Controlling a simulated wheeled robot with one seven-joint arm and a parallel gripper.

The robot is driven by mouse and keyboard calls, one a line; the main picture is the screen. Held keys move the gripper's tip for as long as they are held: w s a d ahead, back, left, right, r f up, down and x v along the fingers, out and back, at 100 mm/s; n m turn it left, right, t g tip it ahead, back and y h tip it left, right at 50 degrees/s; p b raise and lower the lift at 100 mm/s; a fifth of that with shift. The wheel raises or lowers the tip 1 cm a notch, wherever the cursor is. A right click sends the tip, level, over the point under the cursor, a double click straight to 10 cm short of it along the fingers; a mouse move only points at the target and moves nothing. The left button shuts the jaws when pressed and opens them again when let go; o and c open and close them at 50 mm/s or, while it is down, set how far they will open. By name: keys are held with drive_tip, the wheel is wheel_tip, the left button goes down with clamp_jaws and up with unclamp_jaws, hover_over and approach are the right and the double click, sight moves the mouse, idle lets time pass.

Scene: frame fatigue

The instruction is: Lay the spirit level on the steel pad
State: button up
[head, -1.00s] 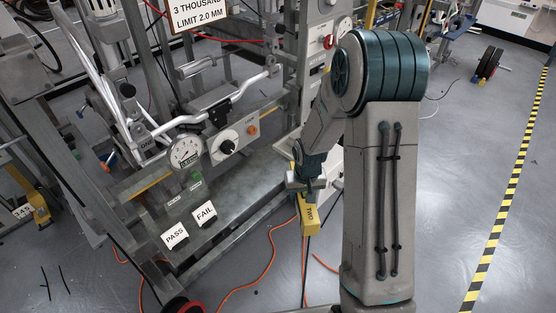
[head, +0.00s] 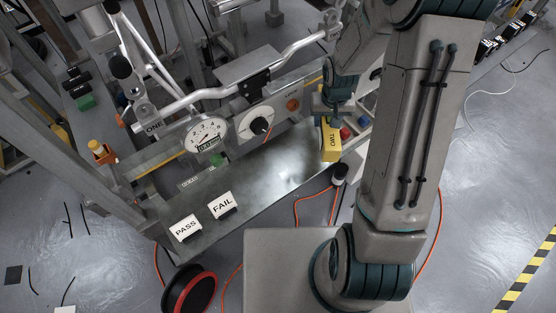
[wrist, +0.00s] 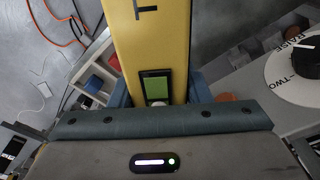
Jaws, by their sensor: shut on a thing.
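The spirit level is a yellow bar marked TWO (head: 331,143), hanging below my gripper (head: 332,112) in the head view. In the wrist view the yellow bar (wrist: 150,35), with a green window in a black frame, runs up between the two blue fingers. My gripper is shut on it. A bare, shiny steel surface (head: 275,170) lies left of the bar on the bench. A smaller grey plate (head: 249,66) sits higher up, behind the dial panel. I cannot tell for certain which is the steel pad, or whether the bar touches the bench.
A round gauge (head: 205,135) and a knob panel (head: 258,124) stand behind the bench surface. PASS (head: 185,228) and FAIL (head: 222,205) cards stand at its front left. A dark cylinder (head: 340,174) is just below the bar.

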drive_tip(key=shift+m, duration=0.9)
drive_tip(key=s+b, duration=0.2)
drive_tip(key=s+d+f+b, duration=0.1)
drive_tip(key=s+b, duration=0.2)
drive_tip(key=s+d+f+b, duration=0.1)
drive_tip(key=s+b, duration=0.2)
drive_tip(key=shift+s+d, duration=0.2)
drive_tip(key=shift+s, duration=0.05)
drive_tip(key=shift+s+a, duration=0.1)
drive_tip(key=shift+s, duration=0.05)
drive_tip(key=b, duration=0.3)
hover_over(298, 158)
wheel_tip(298, 158, down, 7)
drive_tip(key=shift+s+r, duration=0.15)
drive_tip(key=shift+f, duration=2)
drive_tip(key=shift+f, duration=0.1)
drive_tip(key=shift+f+b, duration=0.15)
drive_tip(key=shift+b, duration=0.3)
drive_tip(key=o, duration=1.2)
